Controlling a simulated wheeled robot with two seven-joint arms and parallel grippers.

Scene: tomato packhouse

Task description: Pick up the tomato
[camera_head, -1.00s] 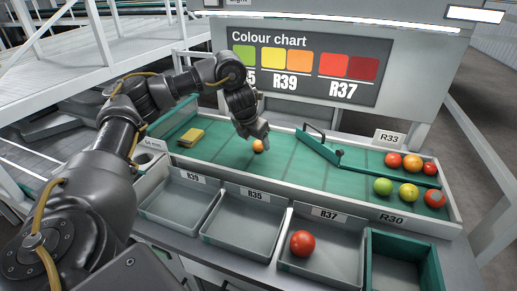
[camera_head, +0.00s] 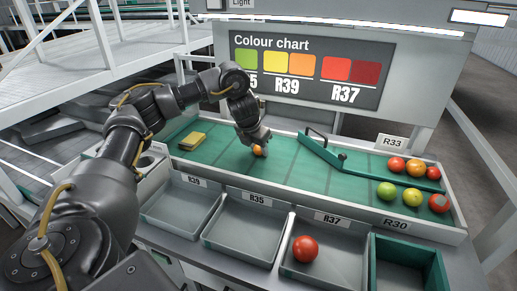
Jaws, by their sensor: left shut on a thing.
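A small orange tomato (camera_head: 257,151) is on the green sorting surface, left of the green divider. My left gripper (camera_head: 260,147) reaches down over it from behind and is shut on it; the fingers hide part of the tomato. I cannot tell whether the tomato still touches the surface. My right gripper is not in view.
Several red, orange, yellow and green tomatoes (camera_head: 413,197) lie right of the green divider (camera_head: 345,163). A red tomato (camera_head: 305,249) sits in the R37 tray (camera_head: 344,271). The R39 tray (camera_head: 180,213) and R35 tray (camera_head: 243,236) are empty.

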